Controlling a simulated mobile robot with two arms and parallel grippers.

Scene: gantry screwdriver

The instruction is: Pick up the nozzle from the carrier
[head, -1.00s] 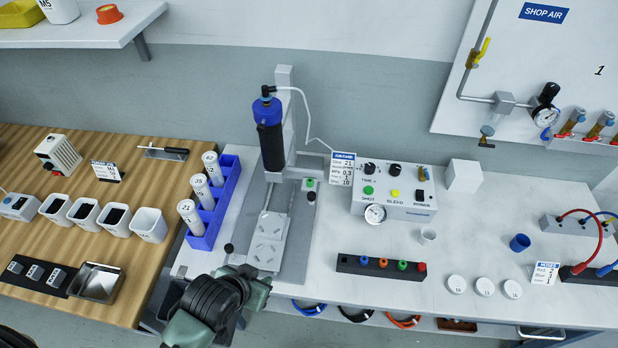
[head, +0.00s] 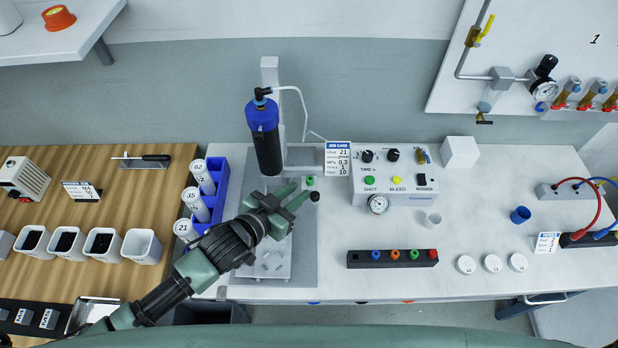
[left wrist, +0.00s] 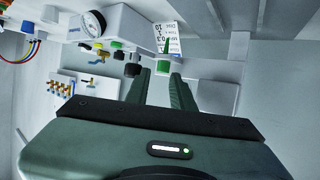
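My left gripper (head: 293,194) reaches in over the gantry fixture in the head view, its two green fingers spread apart. In the left wrist view the green piece (left wrist: 165,66), with a thin green tip, shows between the open fingers (left wrist: 158,84). I cannot tell whether the fingers touch it. A black knob (head: 314,196) stands close beside it. Which part is the carrier is unclear. My right gripper is not in view.
The blue cartridge (head: 264,135) hangs on the gantry column behind the gripper. A job card (head: 338,159) and control box (head: 393,178) stand to the right. A black rack (head: 392,259) holds coloured nozzles. The blue rack (head: 217,199) of white tubes stands left.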

